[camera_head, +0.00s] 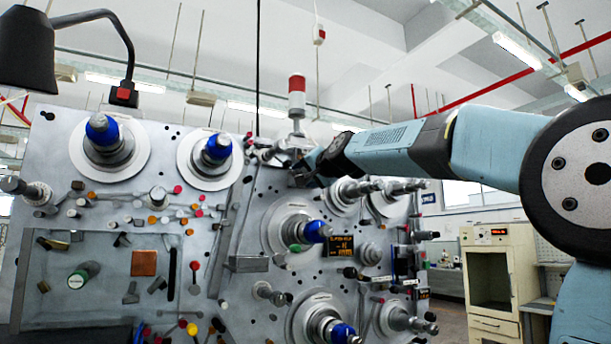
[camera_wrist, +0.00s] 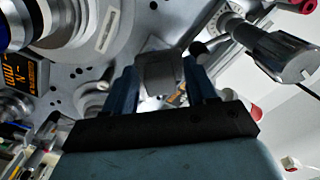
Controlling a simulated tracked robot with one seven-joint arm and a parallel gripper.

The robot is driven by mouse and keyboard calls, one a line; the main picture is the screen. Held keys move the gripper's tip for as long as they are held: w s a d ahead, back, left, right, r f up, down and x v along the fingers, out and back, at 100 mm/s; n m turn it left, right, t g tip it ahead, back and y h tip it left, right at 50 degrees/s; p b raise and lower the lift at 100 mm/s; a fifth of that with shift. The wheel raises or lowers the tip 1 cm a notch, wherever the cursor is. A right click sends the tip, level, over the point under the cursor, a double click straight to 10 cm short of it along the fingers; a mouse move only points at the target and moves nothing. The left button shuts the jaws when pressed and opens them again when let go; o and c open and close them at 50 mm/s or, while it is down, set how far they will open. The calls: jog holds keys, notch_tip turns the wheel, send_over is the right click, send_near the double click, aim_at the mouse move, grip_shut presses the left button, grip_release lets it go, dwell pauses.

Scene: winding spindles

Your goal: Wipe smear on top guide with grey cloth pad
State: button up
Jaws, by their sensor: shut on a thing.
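My gripper (camera_head: 303,174) is at the upper right edge of the grey machine panel, beside a cluster of small metal guide parts (camera_head: 268,150). In the wrist view its two blue fingers (camera_wrist: 163,80) are shut on a grey block-like pad (camera_wrist: 160,70), which I take to be the grey cloth pad. The pad sits between the fingertips in front of the panel. I cannot tell whether it touches anything. I cannot make out the smear, and which part is the top guide is unclear. My arm and gripper hide part of this area.
The panel (camera_head: 210,130) carries several protruding spindles, some blue-tipped (camera_head: 218,146). A red and white signal light (camera_head: 297,95) stands just above my gripper. A large metal knob (camera_wrist: 280,55) projects close by in the wrist view. A black lamp (camera_head: 27,50) hangs at upper left.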

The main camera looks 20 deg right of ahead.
jog(key=shift+w+d, duration=0.15)
jog(key=shift+d, duration=0.8)
jog(key=shift+w+d, duration=0.1)
jog(key=shift+d, duration=0.8)
jog(key=d, duration=0.1)
jog(key=w+d, duration=0.1)
jog(key=d, duration=0.1)
jog(key=shift+w+d, duration=0.15)
jog(key=shift+d, duration=0.15)
jog(key=shift+a, duration=0.1)
jog(key=shift+s+a, duration=0.25)
jog(key=shift+a, duration=1.65)
jog(key=shift+s+a, duration=0.2)
jog(key=shift+a, duration=1.7)
jog(key=shift+s+d, duration=0.25)
jog(key=shift+s, duration=0.35)
jog(key=shift+s+d, duration=0.2)
jog(key=shift+s, duration=1)
jog(key=shift+s+d, duration=0.2)
jog(key=shift+s, duration=0.95)
jog(key=shift+s, duration=0.1)
